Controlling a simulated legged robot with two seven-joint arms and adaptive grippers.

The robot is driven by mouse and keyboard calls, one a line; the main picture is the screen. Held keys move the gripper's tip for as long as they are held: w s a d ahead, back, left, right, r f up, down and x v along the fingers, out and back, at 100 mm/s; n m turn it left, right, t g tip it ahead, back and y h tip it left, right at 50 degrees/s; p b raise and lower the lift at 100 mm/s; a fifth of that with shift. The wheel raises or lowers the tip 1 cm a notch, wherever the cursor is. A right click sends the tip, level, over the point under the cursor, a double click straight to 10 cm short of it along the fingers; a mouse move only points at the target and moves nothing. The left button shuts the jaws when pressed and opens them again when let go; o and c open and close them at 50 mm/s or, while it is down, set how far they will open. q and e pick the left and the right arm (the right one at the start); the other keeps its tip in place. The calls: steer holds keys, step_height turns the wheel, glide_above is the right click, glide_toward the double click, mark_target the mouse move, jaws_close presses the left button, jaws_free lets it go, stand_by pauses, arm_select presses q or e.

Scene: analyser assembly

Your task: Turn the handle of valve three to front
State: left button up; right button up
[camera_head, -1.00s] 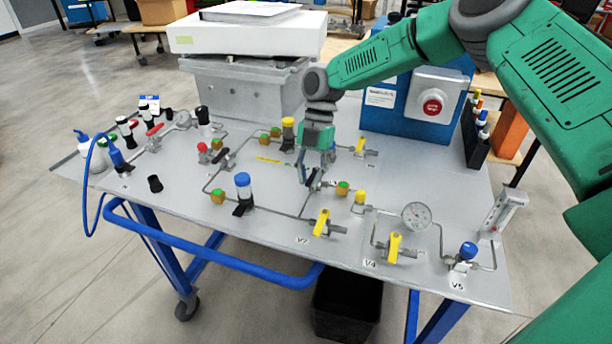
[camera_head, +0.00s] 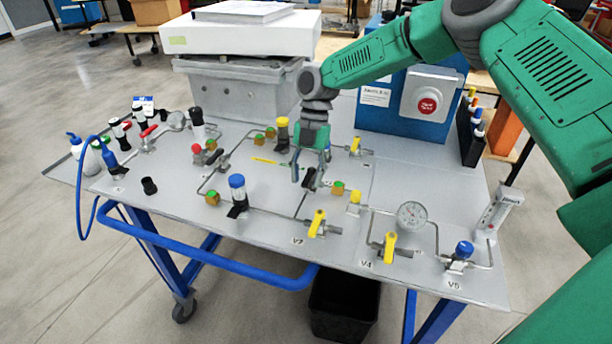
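My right gripper (camera_head: 308,175) points down over the middle of the grey panel table (camera_head: 270,213). Its two fingers are spread apart. A black valve handle (camera_head: 309,179) sits on a pipe just below and between the fingertips; contact cannot be told. No readable label shows beside this handle, so I cannot confirm that it is valve three. A yellow valve handle (camera_head: 317,223) stands in front of it, near a label that seems to read V2. Another yellow handle (camera_head: 390,247) stands by the label V4. My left gripper is not in view.
A blue-capped fitting (camera_head: 237,194), a yellow-capped fitting (camera_head: 282,133) and a round gauge (camera_head: 411,214) rise from the panel around the gripper. A blue box with a red button (camera_head: 428,106) stands behind. The panel's front left is mostly clear.

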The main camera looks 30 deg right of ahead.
mark_target(312, 168)
steer(key=v, duration=1.2)
steer(key=shift+w+f, duration=0.1)
